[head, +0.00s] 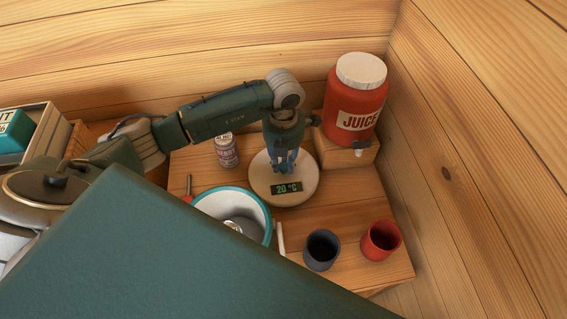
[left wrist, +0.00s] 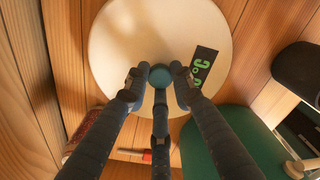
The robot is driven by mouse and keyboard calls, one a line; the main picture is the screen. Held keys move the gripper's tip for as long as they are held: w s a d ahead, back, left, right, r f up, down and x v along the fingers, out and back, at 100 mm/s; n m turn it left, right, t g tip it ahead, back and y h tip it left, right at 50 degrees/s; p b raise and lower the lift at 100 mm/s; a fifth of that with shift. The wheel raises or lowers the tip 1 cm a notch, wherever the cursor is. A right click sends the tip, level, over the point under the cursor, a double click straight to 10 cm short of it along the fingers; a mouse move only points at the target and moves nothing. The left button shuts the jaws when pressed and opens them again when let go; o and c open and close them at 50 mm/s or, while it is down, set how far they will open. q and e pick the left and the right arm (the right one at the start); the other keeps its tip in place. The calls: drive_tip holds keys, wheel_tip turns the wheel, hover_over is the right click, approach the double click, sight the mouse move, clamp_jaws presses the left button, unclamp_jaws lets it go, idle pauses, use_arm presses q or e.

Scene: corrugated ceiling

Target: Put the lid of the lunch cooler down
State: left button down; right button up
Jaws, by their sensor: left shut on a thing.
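The lid (head: 262,180) is a round cream disc with a dark display reading 20 °C. In the left wrist view the lid (left wrist: 120,50) fills the upper middle, with a round teal knob (left wrist: 160,75) on it. My left gripper (head: 284,168) points down and is shut on the knob; its fingertips (left wrist: 159,84) stand either side of it. I cannot tell whether the lid touches the table or hangs just above it. The lunch cooler (head: 262,203), white inside with a teal rim, stands open at lower left of the lid, a can (head: 233,226) inside. My right gripper is out of view.
A red juice dispenser (head: 355,95) on a wooden block (head: 345,156) stands behind right of the lid. A can (head: 227,150) stands behind left. A dark cup (head: 321,250) and a red cup (head: 381,240) are at the front. Table (head: 350,205) right of the lid is bare.

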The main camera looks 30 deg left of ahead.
use_arm(q)
drive_tip(key=shift+f, duration=0.75)
drive_tip(key=shift+f, duration=0.25)
drive_tip(key=c, duration=1.5)
unclamp_jaws()
drive_tip(key=shift+r, duration=0.1)
